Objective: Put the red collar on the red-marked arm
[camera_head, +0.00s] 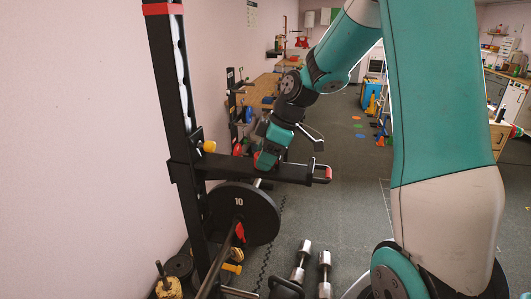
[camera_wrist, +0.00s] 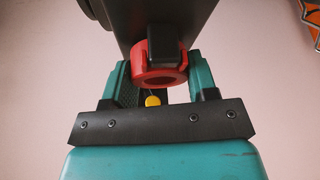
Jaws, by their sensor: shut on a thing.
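The red collar (camera_wrist: 145,78) is a ring with a dark block on its front, seen between my gripper's two teal fingers in the wrist view. My gripper (camera_wrist: 160,82) is shut on it. In the head view my gripper (camera_head: 264,160) is just above a black horizontal arm (camera_head: 290,174) with a red end, and a little red of the collar shows beside the fingers. In the wrist view a wide black beam crosses right behind the collar. I cannot tell whether they touch.
A black upright (camera_head: 178,110) with a red band stands at left, close to the wall. A black plate marked 10 (camera_head: 262,216) hangs below the arm. A yellow knob (camera_head: 209,146) sticks out by the upright. Dumbbells (camera_head: 324,270) lie on the floor. Floor to the right is open.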

